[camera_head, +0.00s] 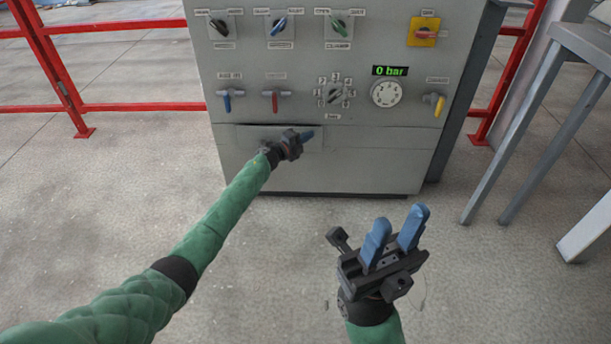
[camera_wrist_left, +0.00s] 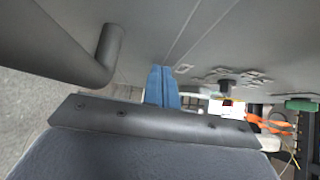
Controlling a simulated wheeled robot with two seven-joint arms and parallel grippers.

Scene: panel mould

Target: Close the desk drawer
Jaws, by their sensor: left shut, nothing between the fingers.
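The desk drawer (camera_head: 250,133) is a grey front low in the panel's face, below the row of switches. My left gripper (camera_head: 308,135) is in front of its right part and hides some of it. Its blue fingers are shut together and empty; they also show in the left wrist view (camera_wrist_left: 162,88), close to a grey surface. A dark bent bar, seemingly a handle (camera_wrist_left: 108,55), stands beside the fingers there, not gripped. I cannot tell how far out the drawer is, or whether the fingers touch it. My right gripper (camera_head: 398,222) is open and empty, low in front of the panel.
The grey control panel (camera_head: 390,160) carries several switches, a gauge (camera_head: 386,93) and a display reading 0 bar. Red railings (camera_head: 140,107) stand behind it. A grey metal table (camera_head: 545,120) stands at the right. The floor in front is clear.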

